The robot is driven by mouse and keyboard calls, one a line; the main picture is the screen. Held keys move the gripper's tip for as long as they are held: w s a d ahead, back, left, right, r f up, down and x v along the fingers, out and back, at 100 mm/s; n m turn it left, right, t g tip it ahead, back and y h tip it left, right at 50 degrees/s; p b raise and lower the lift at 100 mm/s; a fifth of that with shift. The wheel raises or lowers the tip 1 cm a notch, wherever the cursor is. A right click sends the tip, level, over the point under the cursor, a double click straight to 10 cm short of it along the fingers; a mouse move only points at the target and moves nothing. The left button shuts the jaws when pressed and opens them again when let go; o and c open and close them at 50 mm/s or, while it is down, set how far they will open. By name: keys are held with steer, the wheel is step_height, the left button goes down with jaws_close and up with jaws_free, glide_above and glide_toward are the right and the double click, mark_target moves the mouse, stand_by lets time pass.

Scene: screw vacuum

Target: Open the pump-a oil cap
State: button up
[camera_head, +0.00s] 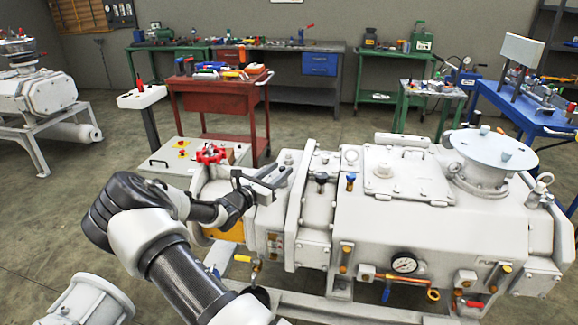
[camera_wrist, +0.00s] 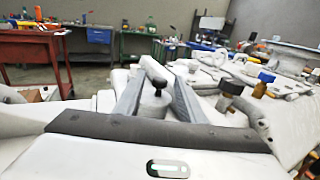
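The pump (camera_head: 390,215) is a large pale grey machine across the right half of the head view. No label that I can read marks its oil cap. A black-topped cap (camera_head: 321,178) stands upright on its top; a similar one shows at right in the wrist view (camera_wrist: 230,88). A blue-topped cap (camera_head: 350,182) stands beside it and also shows in the wrist view (camera_wrist: 266,78). My gripper (camera_head: 284,173) is open above the pump's left part, left of the black-topped cap. In the wrist view, a dark knob (camera_wrist: 158,86) on a pale stem appears between the fingers, apparently not gripped.
A round flange (camera_head: 494,150) rises at the pump's right. A red cart (camera_head: 222,103) and a blue bench (camera_head: 520,107) stand behind. Open floor lies at the left.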

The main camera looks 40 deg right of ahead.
steer(key=x, duration=0.6)
steer(key=shift+b, duration=0.3)
jaws_close()
steer(key=shift+a+r, duration=0.1)
steer(key=shift+r, duration=0.05)
steer(key=n, duration=0.1)
steer(key=n+p, duration=0.1)
steer(key=r+n+h, duration=0.1)
steer(key=shift+w+a+r+n+t, duration=0.15)
steer(key=shift+w+a+n+t, duration=0.15)
steer(key=shift+w+a+t, duration=0.1)
steer(key=shift+w+a+r+n+t+h+p, duration=0.25)
steer(key=shift+w+n+t, duration=0.1)
steer(key=shift+n, duration=0.7)
steer(key=shift+w+a+r+n+t+h+p, duration=0.15)
steer(key=shift+w+a+r+n+t+p, duration=0.15)
steer(key=shift+n, duration=0.75)
